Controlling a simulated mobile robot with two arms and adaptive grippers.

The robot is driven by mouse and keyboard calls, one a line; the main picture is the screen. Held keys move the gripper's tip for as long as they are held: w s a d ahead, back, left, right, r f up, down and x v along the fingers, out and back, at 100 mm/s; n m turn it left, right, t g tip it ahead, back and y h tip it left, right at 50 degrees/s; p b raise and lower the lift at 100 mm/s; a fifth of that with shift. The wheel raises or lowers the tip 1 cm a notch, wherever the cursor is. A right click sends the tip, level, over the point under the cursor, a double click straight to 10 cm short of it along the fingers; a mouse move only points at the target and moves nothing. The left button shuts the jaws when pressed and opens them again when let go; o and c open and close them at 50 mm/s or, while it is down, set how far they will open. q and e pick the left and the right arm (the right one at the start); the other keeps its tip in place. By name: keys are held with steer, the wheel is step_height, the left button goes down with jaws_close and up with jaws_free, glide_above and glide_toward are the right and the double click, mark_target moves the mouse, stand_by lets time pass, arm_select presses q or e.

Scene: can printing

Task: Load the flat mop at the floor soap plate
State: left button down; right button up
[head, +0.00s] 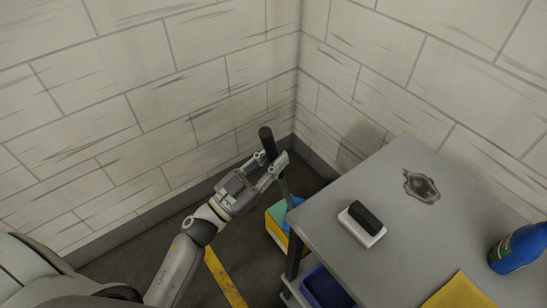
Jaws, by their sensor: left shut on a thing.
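My left gripper (268,160) is shut on the mop handle, whose dark round grip (267,141) sticks up above the fingers. A grey pole (285,190) runs down from the fingers beside the table's left edge. The mop's flat head cannot be made out. Low beside the table is a yellow and teal item (277,228) with a blue part (295,202), partly hidden by the table; I cannot tell whether this is the soap plate. My right gripper is out of view.
A grey table (330,205) fills the right side. On it are a black-and-white brush or eraser (362,224), a dark stain (421,186), a blue bottle (518,248) and a yellow cloth (459,293). A blue bin (327,288) sits below. Brick walls close the corner. A yellow line (225,279) marks the floor.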

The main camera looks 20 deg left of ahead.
arm_select(q)
steer(key=shift+f+b, duration=0.55)
steer(key=shift+f, duration=0.2)
stand_by(0.8)
steer(key=shift+f, duration=0.35)
stand_by(1.8)
step_height(320, 180, up, 7)
steer(key=p, duration=0.8)
stand_by(0.3)
steer(key=shift+s, duration=0.1)
stand_by(0.6)
